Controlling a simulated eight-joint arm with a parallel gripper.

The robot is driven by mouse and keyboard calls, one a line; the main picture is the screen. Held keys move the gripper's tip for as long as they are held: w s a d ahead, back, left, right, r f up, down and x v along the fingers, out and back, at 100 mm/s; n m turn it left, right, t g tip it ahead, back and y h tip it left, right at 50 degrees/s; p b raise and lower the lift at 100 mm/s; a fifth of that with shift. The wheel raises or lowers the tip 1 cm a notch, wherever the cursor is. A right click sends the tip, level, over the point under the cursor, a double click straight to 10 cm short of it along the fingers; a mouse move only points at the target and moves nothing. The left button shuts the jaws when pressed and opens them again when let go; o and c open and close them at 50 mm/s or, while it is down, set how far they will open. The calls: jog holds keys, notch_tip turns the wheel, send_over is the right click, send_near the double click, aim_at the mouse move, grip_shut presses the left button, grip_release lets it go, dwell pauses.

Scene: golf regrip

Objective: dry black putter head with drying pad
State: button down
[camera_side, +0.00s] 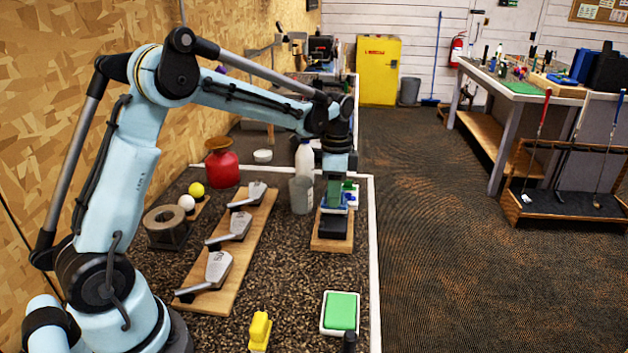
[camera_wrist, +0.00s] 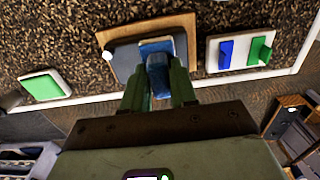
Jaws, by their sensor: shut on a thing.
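My gripper (camera_wrist: 156,88) points down over the wooden block (camera_side: 331,245) at the right side of the bench. Its green fingers are shut on a blue pad (camera_wrist: 157,50), which looks like the drying pad. The black putter head (camera_side: 334,228) lies on the wooden block; its dark top also shows in the wrist view (camera_wrist: 126,55), left of the pad. The blue pad overlaps the putter head in the wrist view. Whether it touches the head is hard to tell. In the side view my gripper (camera_side: 336,192) hides part of the pad.
A white tray with blue and green pieces (camera_wrist: 240,50) sits close to the wooden block. A green pad in a white tray (camera_side: 341,312) lies at the front. Silver putter heads (camera_side: 218,267) lie on a long board at left. A grey cup (camera_side: 301,194) and white bottle (camera_side: 305,160) stand behind.

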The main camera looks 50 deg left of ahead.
jog(key=shift+r, duration=3.2)
jog(key=shift+r, duration=1.5)
jog(key=shift+f, duration=4.35)
jog(key=c, duration=1.4)
grip_release()
jog(key=shift+c, duration=0.2)
grip_shut()
jog(key=shift+f, duration=0.6)
